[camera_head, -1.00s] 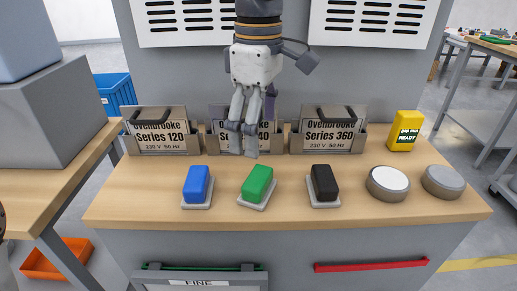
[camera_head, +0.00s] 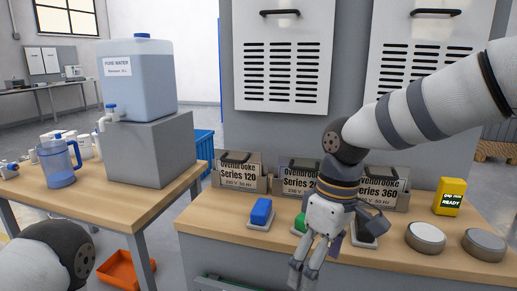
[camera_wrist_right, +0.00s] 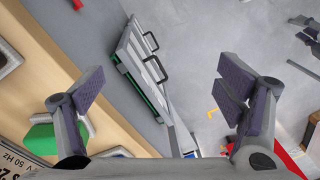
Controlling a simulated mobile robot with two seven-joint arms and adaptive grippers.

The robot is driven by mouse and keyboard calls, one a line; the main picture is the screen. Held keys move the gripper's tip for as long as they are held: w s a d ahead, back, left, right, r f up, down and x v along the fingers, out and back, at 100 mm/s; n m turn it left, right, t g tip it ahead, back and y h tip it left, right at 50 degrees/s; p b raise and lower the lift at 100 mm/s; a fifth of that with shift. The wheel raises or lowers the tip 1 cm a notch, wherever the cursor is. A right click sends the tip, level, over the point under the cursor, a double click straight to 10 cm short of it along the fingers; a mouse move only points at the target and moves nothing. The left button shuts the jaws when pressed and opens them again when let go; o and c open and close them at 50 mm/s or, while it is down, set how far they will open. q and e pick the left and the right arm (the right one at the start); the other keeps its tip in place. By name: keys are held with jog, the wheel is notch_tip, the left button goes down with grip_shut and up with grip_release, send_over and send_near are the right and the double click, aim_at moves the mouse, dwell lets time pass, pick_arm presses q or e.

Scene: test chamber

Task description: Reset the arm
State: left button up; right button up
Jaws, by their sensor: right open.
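My right gripper (camera_head: 303,277) hangs fingers-down at the bench's front edge, in front of the green switch (camera_head: 300,224), with its arm coming in from the right. It is open and empty; the right wrist view shows its two dark-padded fingers (camera_wrist_right: 163,92) well apart, with nothing between them. It partly hides the green switch and the black switch (camera_head: 364,240). The green switch also shows at the lower left of the right wrist view (camera_wrist_right: 40,140). A part of my left arm shows at the bottom left of the head view; its gripper is out of view.
The bench (camera_head: 200,222) carries a blue switch (camera_head: 261,211), several Ovenbrooke plates, two round buttons and a yellow READY device (camera_head: 449,196). The left table (camera_head: 100,220) holds a water tank (camera_head: 139,80) on a grey block and a blue jug (camera_head: 60,165). An orange bin (camera_head: 118,270) is on the floor.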

jog(key=s+f+m+g+y, duration=0.15)
jog(key=s+f, duration=0.35)
jog(key=f, duration=0.5)
jog(key=s+f+m, duration=0.2)
jog(key=s+f, duration=0.3)
jog(key=f, duration=0.5)
jog(key=s+d+f+m, duration=0.2)
jog(key=s+d+f, duration=0.1)
jog(key=s, duration=0.5)
jog(key=s+d+f+m+h, duration=0.1)
jog(key=s+d+f+m, duration=0.1)
jog(key=s+d, duration=0.2)
jog(key=s+d+f+m+h, duration=0.1)
jog(key=s+d+f+m, duration=0.1)
jog(key=s, duration=0.9)
jog(key=d+f, duration=0.1)
jog(key=d, duration=0.1)
jog(key=shift+s+d+f, duration=0.3)
jog(key=shift+f, duration=0.05)
jog(key=shift+h, duration=0.25)
jog(key=shift+m, duration=0.25)
